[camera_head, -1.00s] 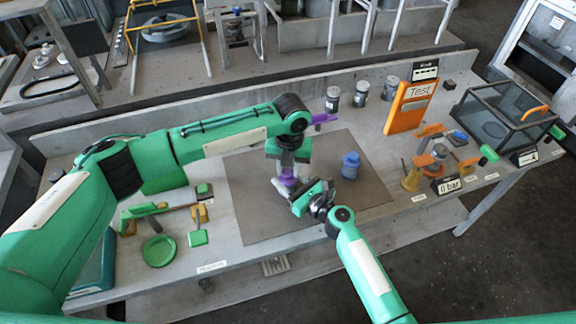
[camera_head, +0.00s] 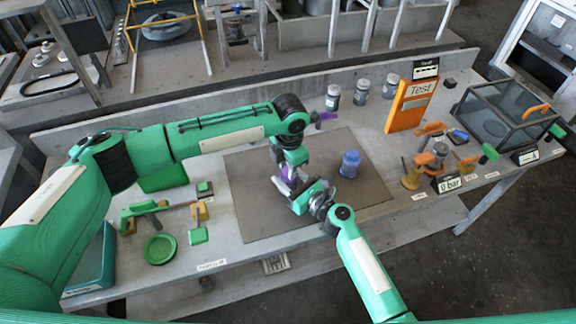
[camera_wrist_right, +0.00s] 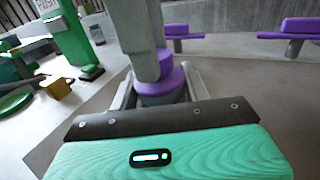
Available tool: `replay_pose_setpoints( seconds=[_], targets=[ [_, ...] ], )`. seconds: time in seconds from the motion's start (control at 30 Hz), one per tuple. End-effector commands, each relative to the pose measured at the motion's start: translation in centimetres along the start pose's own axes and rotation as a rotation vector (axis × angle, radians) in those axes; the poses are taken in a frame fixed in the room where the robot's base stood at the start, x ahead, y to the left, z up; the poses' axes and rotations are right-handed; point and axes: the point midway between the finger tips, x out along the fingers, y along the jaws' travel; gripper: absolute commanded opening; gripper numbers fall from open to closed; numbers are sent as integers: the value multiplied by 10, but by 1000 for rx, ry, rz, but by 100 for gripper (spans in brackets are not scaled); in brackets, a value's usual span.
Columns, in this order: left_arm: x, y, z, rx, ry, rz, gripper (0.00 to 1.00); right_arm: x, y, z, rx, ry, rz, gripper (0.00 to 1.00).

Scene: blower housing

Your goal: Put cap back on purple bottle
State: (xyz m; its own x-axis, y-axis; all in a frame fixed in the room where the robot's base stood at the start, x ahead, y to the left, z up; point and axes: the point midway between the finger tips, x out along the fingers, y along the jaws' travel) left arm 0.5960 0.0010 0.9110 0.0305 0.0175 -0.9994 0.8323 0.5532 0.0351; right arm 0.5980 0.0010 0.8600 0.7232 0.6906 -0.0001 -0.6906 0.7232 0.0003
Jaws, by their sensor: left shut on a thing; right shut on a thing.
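The purple bottle (camera_wrist_right: 165,86) stands between the jaws of my right gripper (camera_wrist_right: 163,95) in the right wrist view. A smaller purple part, which looks like the cap (camera_wrist_right: 165,62), is directly above it; a grey finger of my left gripper partly covers it. I cannot tell whether cap and bottle touch. In the head view my left gripper (camera_head: 290,170) comes down from above and is shut on the cap. My right gripper (camera_head: 297,192) reaches in from the front and is shut on the bottle. The two grippers hide most of both parts.
A blue bottle (camera_head: 349,163) stands just right on the grey mat (camera_head: 265,222). Green parts and a green dish (camera_head: 159,250) lie left. Several jars (camera_head: 361,93), an orange Test panel (camera_head: 408,105) and a glass-sided box (camera_head: 505,112) stand farther right. The mat's front is clear.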

Motion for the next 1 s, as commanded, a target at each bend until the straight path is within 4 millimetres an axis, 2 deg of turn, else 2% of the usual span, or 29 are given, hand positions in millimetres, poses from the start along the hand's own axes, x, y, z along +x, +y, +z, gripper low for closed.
replay_pose_setpoints(
  seconds=[0.2,0.23,0.33,0.67,1.0],
  targets=[
    [-1,0,0,-1,0,1,8,0,0,-1,0,1,-1,0],
    [-1,0,0,-2,0,1,31,0,0,-1,0,1,-1,0],
    [-1,0,0,-2,0,1,51,0,0,-1,0,2,-1,0],
    [-2,0,0,-3,0,0,51,0,0,-1,0,1,-1,0],
    [-41,2,1,-2,-2,1,51,0,0,-1,0,1,0,0]
  ],
)
